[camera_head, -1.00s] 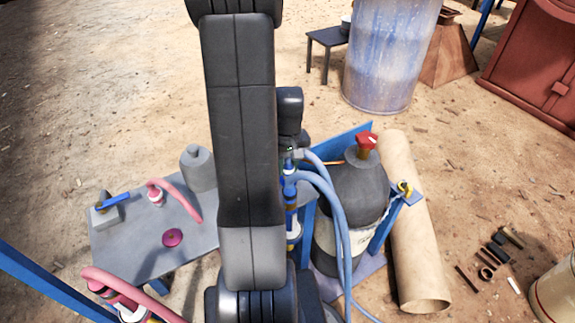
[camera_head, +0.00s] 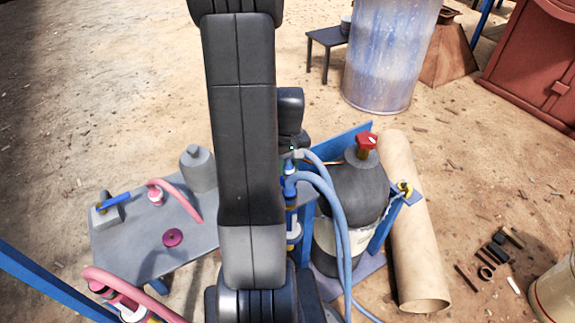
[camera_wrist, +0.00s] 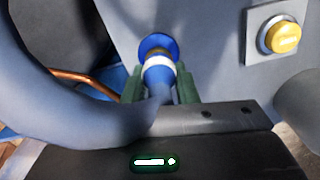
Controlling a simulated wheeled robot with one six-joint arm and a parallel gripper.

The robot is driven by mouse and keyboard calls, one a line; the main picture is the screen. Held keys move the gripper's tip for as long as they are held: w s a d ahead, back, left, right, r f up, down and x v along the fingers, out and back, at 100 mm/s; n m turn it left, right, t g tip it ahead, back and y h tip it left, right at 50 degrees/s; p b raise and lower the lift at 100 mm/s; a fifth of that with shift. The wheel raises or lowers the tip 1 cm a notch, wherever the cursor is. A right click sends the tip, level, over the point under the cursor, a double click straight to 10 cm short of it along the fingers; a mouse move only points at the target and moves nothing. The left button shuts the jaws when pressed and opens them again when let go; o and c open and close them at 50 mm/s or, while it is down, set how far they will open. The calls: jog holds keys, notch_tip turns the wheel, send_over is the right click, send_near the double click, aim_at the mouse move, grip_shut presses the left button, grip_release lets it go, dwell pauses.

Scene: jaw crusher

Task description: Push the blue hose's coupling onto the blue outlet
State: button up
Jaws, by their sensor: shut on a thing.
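In the wrist view my gripper (camera_wrist: 160,84) is shut on the blue hose's coupling (camera_wrist: 159,75), with a green finger on each side. The coupling is blue with a white band, and the blue-grey hose (camera_wrist: 162,95) runs from its near end. Just beyond the white band is the round blue outlet (camera_wrist: 156,43) on a grey panel. The coupling lines up with the outlet, with a little brass colour between them; I cannot tell whether it is fully seated. In the head view my arm hides most of the gripper and the joint.
A yellow button (camera_wrist: 284,37) in a grey housing sits right of the outlet. A thick hose loop (camera_wrist: 45,105) fills the left of the wrist view. In the head view, a dark gas cylinder (camera_head: 357,195) with a red valve stands right of my arm, and a grey table (camera_head: 135,240) stands left.

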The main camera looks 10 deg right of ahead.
jog(key=shift+f+b, duration=0.4)
jog(key=shift+f, duration=0.2)
dwell(0.6)
jog(key=o, duration=1)
notch_tip(320, 180, up, 14)
jog(key=p, duration=0.3)
jog(key=shift+d, duration=0.15)
jog(key=shift+f, duration=0.2)
notch_tip(320, 180, down, 13)
jog(key=b, duration=0.3)
jog(key=shift+f, duration=0.2)
